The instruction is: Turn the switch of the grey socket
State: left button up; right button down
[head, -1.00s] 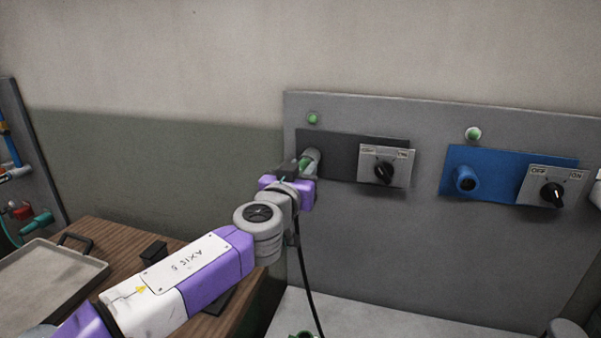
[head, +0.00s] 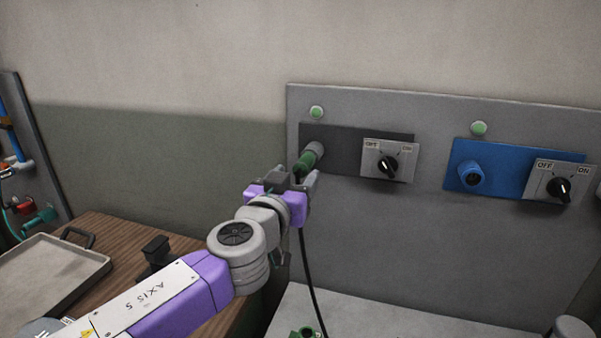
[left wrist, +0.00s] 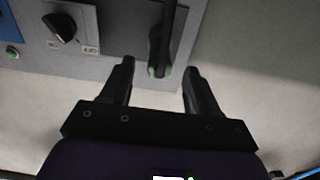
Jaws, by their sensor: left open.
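The dark grey socket (head: 314,148) is on the left of the wall panel, with a green plug (head: 304,163) in its mouth and a black cable hanging below. Its switch (head: 388,165) is a black knob on a light plate marked OFF and ON, right of the socket; its exact setting is too small to tell. My left gripper (head: 311,181) is open just below the plug. In the left wrist view the plug (left wrist: 160,48) lies beyond the fingertips, between them and apart from them, and the switch knob (left wrist: 62,28) is at upper left. My right gripper is not seen.
A blue socket (head: 471,177) with its own switch (head: 560,188) is farther right on the grey panel (head: 420,240). Green lamps (head: 316,112) sit above the sockets. A tray (head: 45,275) rests on the wooden table at left. Space before the grey switch is clear.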

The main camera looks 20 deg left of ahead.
aim_at(388, 164)
jog(key=z, duration=0.05)
jog(key=k, duration=1)
jog(key=u, duration=0.05)
